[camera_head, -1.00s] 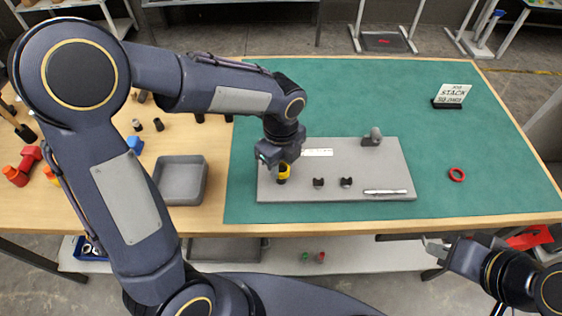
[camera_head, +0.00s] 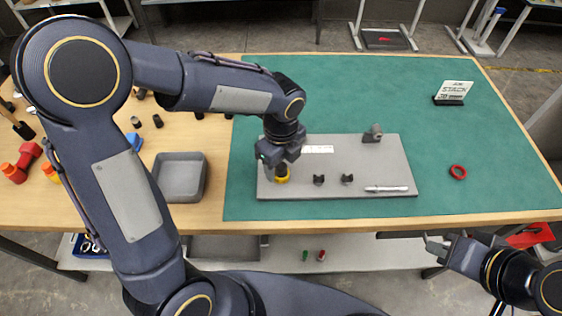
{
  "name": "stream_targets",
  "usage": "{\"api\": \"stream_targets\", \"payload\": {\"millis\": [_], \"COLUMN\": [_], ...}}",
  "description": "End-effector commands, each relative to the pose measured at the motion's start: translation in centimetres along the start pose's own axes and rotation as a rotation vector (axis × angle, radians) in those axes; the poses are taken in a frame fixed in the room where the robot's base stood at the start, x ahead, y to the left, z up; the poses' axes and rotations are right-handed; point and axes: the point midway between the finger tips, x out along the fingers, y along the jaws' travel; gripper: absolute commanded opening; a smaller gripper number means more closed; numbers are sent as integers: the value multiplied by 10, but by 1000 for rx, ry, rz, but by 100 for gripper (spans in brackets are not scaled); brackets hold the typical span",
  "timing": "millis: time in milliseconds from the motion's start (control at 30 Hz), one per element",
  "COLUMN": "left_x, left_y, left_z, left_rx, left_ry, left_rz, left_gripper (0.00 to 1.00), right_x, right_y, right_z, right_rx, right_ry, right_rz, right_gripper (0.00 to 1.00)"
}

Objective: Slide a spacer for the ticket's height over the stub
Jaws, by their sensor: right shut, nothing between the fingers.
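A yellow ring-shaped piece (camera_head: 282,179) sits low around a dark upright stub at the left front of the grey plate (camera_head: 345,160). I take it to be a spacer. My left gripper (camera_head: 280,164) is just above it, over the stub. Its fingers are small and partly hidden, but they look apart and clear of the yellow piece. The ticket card (camera_head: 455,90) stands at the back right of the mat; "STACK" reads, but its height line is too small. My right gripper (camera_head: 436,246) is shut and empty, beyond the table's front edge.
Two small dark holders (camera_head: 319,180) and a silver pen-like tool (camera_head: 386,189) lie on the plate. A grey bracket (camera_head: 374,133) stands at its back. A red ring (camera_head: 458,172) lies on the mat. A grey tray (camera_head: 201,180) and several dark cylinders are at the left.

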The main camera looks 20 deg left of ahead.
Motion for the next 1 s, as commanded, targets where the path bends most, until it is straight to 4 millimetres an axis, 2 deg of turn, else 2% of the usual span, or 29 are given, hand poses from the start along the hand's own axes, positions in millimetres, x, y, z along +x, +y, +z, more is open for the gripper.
{"api": "stream_targets", "payload": {"millis": [267, 700, 1000], "left_x": [-5, -70, -81], "left_y": [-1, -1, 5], "left_z": [0, 0, 3], "left_rx": [0, -1, -46], "left_ry": [0, 0, 6], "left_rz": [-2, -4, -12], "left_gripper": [56, 56, 56], "right_x": [0, -2, -2], "right_y": [0, -1, -1], "right_z": [0, -1, -1], "right_rx": [0, 0, 0], "right_ry": [0, 0, 0], "right_rz": [0, 0, 0], "right_gripper": [0, 0, 0]}}
